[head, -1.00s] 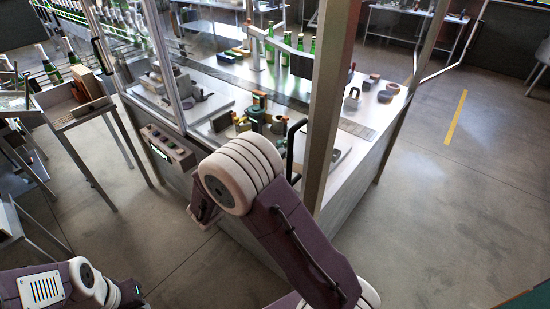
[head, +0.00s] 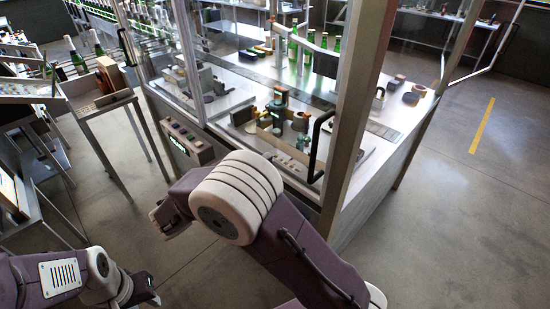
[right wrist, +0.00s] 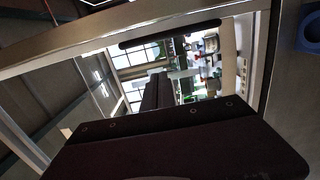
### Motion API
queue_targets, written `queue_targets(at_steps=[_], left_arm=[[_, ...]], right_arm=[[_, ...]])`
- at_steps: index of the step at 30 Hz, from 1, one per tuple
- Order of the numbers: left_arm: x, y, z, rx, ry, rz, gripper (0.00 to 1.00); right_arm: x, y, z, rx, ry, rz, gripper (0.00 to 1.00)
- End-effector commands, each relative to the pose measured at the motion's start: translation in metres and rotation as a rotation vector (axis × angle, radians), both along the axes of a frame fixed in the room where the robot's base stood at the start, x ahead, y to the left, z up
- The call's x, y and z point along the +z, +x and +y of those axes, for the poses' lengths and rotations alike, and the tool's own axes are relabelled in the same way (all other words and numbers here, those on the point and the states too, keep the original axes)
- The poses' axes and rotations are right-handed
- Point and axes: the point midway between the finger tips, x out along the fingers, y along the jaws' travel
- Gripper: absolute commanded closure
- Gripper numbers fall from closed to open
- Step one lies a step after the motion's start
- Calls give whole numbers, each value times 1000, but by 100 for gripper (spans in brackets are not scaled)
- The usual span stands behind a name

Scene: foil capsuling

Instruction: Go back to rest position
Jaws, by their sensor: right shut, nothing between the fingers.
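My right gripper (head: 165,217) extends left from the thick pale wrist of my right arm, in front of the machine cabinet (head: 330,205) and below its control panel (head: 183,140). It is shut and empty; its dark fingers also show in the right wrist view (right wrist: 155,90). My left gripper (head: 147,291) is low at the left in the head view, small and dark, with its jaws too unclear to read. Both grippers look apart from the cabinet.
The glass-walled cabinet holds green bottles (head: 293,47) and small tools. A black door handle (head: 318,145) is close above my right arm. A side table (head: 100,103) with a wooden box (head: 110,76) stands at the left. Grey floor (head: 460,220) is clear at the right.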

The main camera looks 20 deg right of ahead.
Motion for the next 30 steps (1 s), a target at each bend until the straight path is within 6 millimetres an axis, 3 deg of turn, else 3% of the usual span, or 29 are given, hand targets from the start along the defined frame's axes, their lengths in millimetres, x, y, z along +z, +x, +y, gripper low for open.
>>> queue_targets(at_steps=[10,11,14,15,17,18,20,22,24,27,30], left_arm=[[-1,0,0,0,0,0,64],[-2,0,0,0,0,0,64],[-6,0,0,0,0,0,64],[-8,0,0,0,0,0,64],[-10,0,0,0,0,0,64],[-12,0,0,0,0,0,64],[-14,0,0,0,0,0,64],[-16,0,0,0,0,0,64],[-17,0,0,0,0,0,64],[-17,0,0,0,0,0,64],[-16,0,0,0,0,0,64]], right_arm=[[0,-1,-1,-11,0,-1,100],[0,-1,-7,-28,2,-3,100],[16,-11,-55,-152,40,-53,100],[20,-27,-83,-237,64,-57,100],[3,-65,-122,-382,170,-21,100],[-19,-92,-139,-464,280,35,100],[-58,-132,-148,-563,477,122,100],[-109,-173,-134,-633,753,209,100],[-155,-197,-98,-638,1055,247,100],[-195,-193,-37,-526,1400,220,100],[-210,-169,-4,-381,1558,173,100]])
